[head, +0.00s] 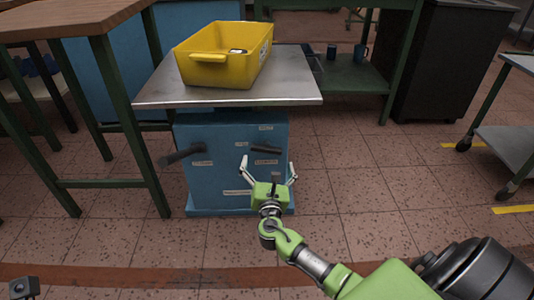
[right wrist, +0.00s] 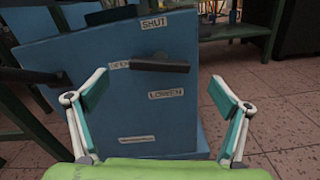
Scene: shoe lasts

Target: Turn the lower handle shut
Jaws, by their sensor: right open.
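A blue cabinet (head: 230,175) stands under a metal top. The lower handle (head: 265,149) is a black bar on its face, lying roughly level; it also shows in the right wrist view (right wrist: 160,66). A SHUT label (right wrist: 154,23) is above it, an OPEN label (right wrist: 119,65) at its left end, and a LOWER label (right wrist: 166,94) below it. A second dark handle (head: 183,154) sticks out at the cabinet's left. My right gripper (head: 267,167) is open and empty in front of the lower handle, fingers spread wide to either side, apparently not touching it. My left gripper is out of view.
A yellow bin (head: 225,55) sits on the metal top (head: 300,92) above the cabinet. A wooden-topped table (head: 70,18) with green legs stands close on the left. A black cabinet (head: 440,65) and a grey trolley (head: 510,145) are on the right. The tiled floor between is clear.

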